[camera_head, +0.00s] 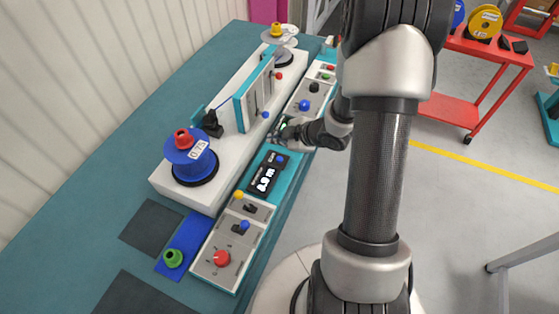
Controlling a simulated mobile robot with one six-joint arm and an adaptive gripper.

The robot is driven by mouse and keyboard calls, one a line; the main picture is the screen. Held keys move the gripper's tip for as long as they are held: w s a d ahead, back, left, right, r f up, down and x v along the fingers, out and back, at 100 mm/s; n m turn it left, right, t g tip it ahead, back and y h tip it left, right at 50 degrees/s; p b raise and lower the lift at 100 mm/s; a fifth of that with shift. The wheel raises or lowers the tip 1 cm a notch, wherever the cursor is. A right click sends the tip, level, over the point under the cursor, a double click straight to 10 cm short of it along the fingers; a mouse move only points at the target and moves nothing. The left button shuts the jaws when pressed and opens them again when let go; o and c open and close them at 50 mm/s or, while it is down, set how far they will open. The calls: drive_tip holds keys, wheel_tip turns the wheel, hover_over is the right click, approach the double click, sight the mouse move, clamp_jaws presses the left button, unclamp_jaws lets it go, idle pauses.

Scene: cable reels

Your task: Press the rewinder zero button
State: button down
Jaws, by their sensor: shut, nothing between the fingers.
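The rewinder is a long white machine (225,150) on a teal bench, with a teal control strip along its right side. On the strip, a black display (264,178) shows white digits that look like 0.0 m. A small blue button (280,159) sits at the display's far end; I cannot read its label, so I cannot tell for sure that it is the zero button. My gripper (275,136) is shut and empty, low over the strip just beyond that button. Its fingertips are small and dark here, and I cannot tell whether they touch the panel.
A blue reel (190,160) stands at the machine's near end, and a pale reel (279,36) at its far end. A near panel carries a red knob (222,258) and switches. A green knob (173,258) lies left of it. A red cart (455,75) stands back right.

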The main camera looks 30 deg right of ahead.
sight(278, 160)
wheel_tip(278, 160, down, 7)
drive_tip(key=b, duration=0.5)
drive_tip(key=shift+r, duration=0.2)
idle(0.9)
drive_tip(key=shift+f+b, duration=0.4)
drive_tip(key=shift+f+b, duration=0.35)
drive_tip(key=shift+f, duration=0.1)
idle(0.6)
drive_tip(key=shift+r, duration=0.15)
drive_tip(key=shift+r+p, duration=0.75)
drive_tip(key=shift+p, duration=0.1)
wheel_tip(278, 160, up, 5)
drive_tip(key=p, duration=0.4)
idle(0.7)
